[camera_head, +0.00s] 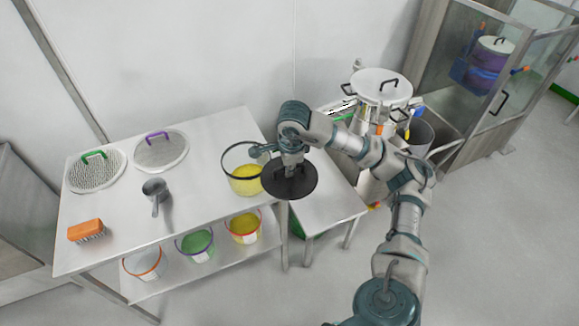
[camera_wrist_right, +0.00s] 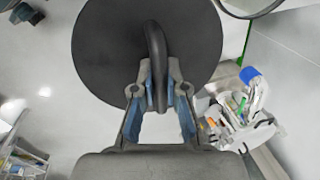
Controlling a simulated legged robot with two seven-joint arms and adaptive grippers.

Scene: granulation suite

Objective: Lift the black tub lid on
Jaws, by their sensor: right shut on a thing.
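The black tub lid (camera_head: 303,184) is a flat round disc with a loop handle on top. My right gripper (camera_head: 290,170) is shut on that handle and holds the lid in the air. In the right wrist view the fingers (camera_wrist_right: 158,95) close on the handle, with the lid (camera_wrist_right: 105,50) beyond them. The clear tub (camera_head: 232,157) with a black rim and yellow contents stands on the steel table's right end. The lid is just right of the tub in the picture, overlapping its right edge; the tub is uncovered. My left gripper is not in view.
The steel table (camera_head: 110,235) also holds two round mesh sieves (camera_head: 95,170) (camera_head: 161,150), a grey scoop (camera_head: 155,192) and an orange brush (camera_head: 86,230). Several buckets stand on the shelf below. A lidded steel vessel (camera_head: 381,88) stands at the right, behind my arm.

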